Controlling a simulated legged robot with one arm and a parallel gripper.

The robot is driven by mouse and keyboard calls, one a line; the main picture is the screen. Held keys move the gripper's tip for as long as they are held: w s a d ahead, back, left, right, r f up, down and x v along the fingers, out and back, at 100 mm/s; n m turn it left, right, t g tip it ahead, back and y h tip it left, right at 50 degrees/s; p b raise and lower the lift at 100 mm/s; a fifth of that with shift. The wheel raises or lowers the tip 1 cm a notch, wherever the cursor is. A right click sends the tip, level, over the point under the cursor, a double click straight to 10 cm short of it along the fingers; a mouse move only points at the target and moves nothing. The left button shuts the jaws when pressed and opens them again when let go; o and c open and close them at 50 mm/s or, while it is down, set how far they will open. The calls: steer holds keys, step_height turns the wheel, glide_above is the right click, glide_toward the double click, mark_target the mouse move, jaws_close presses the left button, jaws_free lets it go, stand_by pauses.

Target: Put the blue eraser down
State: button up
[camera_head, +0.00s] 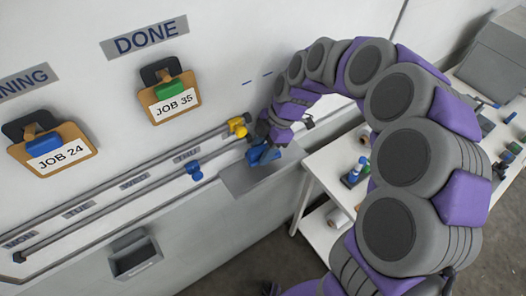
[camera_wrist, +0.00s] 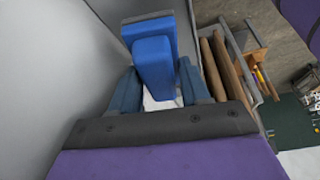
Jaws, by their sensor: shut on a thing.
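The blue eraser (camera_wrist: 152,66) is between the two fingers of my gripper (camera_wrist: 156,85) in the wrist view. It has a block handle and a wider flat plate at its far end. In the head view the blue eraser (camera_head: 261,156) shows at the end of my arm, beside the wall board and over the grey ledge (camera_head: 240,178). My gripper (camera_head: 268,148) is shut on it. I cannot tell whether the eraser touches the ledge.
Two rails with a yellow slider (camera_head: 237,127) and a blue slider (camera_head: 194,170) run left of my gripper. JOB 35 (camera_head: 171,103) and JOB 24 (camera_head: 56,155) clipboards hang above. A white cart (camera_head: 327,172) stands right, partly behind my arm. An empty grey bin (camera_head: 135,258) is lower left.

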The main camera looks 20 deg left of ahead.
steer(key=d+f, duration=0.1)
steer(key=w+d+f, duration=0.1)
steer(key=shift+d+f+b, duration=0.1)
steer(key=shift+f+b, duration=0.25)
steer(key=shift+a+f, duration=0.2)
steer(key=shift+a, duration=0.5)
steer(key=shift+a+f, duration=0.15)
steer(key=shift+f, duration=0.1)
steer(key=o, duration=1.2)
steer(key=shift+d+r, duration=0.15)
steer(key=shift+d, duration=0.45)
steer(key=shift+a, duration=0.1)
